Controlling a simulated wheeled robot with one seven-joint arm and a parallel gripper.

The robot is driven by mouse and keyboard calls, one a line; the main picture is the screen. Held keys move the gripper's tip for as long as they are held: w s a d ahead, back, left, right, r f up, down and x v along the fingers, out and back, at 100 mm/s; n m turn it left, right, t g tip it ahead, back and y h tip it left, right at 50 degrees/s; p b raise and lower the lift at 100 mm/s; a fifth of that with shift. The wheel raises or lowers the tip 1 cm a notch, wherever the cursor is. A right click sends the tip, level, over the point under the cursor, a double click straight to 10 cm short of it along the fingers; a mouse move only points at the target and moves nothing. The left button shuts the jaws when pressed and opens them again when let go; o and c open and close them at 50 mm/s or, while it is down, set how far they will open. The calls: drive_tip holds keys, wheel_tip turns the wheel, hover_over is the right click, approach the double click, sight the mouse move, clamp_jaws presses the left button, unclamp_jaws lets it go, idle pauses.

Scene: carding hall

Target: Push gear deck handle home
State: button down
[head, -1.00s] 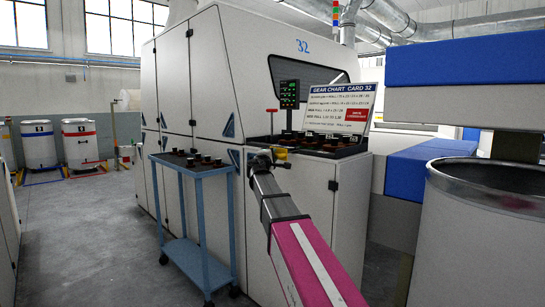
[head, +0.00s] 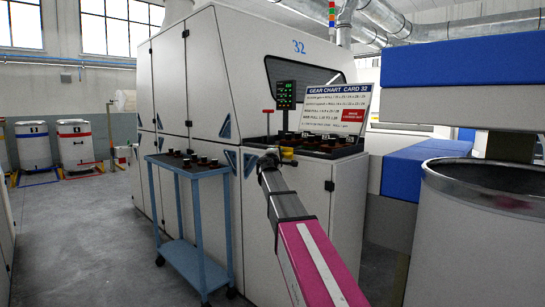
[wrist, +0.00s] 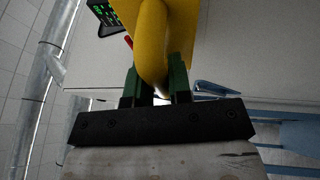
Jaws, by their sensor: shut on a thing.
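The gear deck (head: 326,151) is a dark tray with several dark gear pieces at the front corner of the white carding machine. Its yellow handle (head: 288,154) shows at the deck's left front. My gripper (head: 277,157) is at the handle, small in the head view. In the wrist view the yellow handle (wrist: 152,45) is a thick curved bar, and my gripper's green fingers (wrist: 157,85) are shut around it. How far the deck stands out is hard to tell from here.
A blue trolley (head: 189,171) with several dark cups stands left of my arm. A red T-shaped knob (head: 268,112) rises behind the deck, beside a green-lit display (head: 286,95). A gear chart sign (head: 335,106) stands above. A large metal can (head: 490,225) is close on the right.

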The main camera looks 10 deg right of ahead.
drive_tip(key=shift+w+d, duration=0.15)
drive_tip(key=c, duration=1.3)
unclamp_jaws()
drive_tip(key=shift+c, duration=0.2)
drive_tip(key=v, duration=1.1)
drive_tip(key=shift+r, duration=0.15)
